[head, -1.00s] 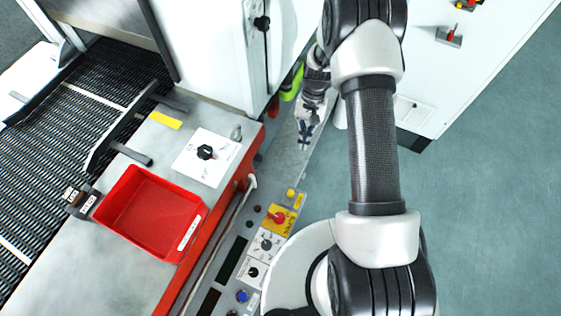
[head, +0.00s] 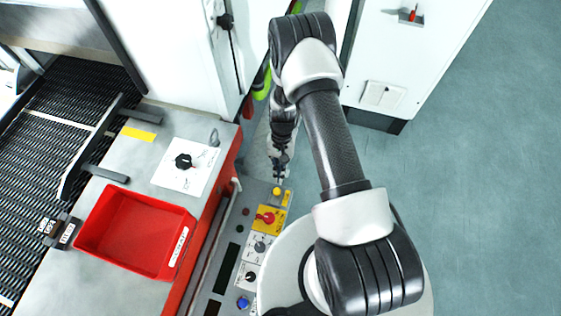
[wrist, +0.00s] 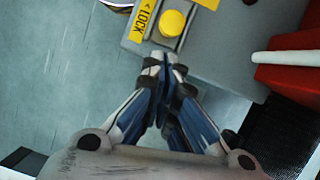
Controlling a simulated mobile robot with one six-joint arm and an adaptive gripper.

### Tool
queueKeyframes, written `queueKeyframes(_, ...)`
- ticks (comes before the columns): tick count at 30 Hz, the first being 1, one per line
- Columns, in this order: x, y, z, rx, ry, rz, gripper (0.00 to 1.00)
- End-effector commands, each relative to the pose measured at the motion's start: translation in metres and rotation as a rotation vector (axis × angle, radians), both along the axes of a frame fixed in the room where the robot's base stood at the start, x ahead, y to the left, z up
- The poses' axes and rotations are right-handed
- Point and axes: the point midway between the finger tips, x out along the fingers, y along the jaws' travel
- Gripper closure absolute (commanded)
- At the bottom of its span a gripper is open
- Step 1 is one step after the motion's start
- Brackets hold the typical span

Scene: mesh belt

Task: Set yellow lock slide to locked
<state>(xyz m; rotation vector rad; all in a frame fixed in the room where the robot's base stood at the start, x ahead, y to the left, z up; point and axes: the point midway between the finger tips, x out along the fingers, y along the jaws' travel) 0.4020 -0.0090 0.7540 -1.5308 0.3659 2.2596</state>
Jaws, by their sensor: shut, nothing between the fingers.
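The yellow lock slide shows as a round yellow knob (wrist: 172,23) in a slot on the end of the grey control panel, beside a yellow LOCK label (wrist: 144,20) in the wrist view. In the head view the knob (head: 277,191) is small, near the top end of the panel. My gripper (wrist: 163,60) is shut and empty, its fingertips close to the knob. Whether they touch it I cannot tell. In the head view my gripper (head: 279,178) is just above the knob. The slot's far end is partly cut off in the wrist view.
A red tray (head: 135,232) and a black knob on a white plate (head: 185,163) are to the left. Open floor lies right.

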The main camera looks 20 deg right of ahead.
Motion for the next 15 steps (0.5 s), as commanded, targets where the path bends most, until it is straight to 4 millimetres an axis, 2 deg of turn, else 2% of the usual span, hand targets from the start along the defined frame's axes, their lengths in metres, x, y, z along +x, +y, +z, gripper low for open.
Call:
queueKeyframes(4,-0.0091,0.0044,0.0004,0.000,0.000,-0.001,1.00)
queueKeyframes(15,-0.0113,0.0056,0.0005,0.000,0.000,-0.001,1.00)
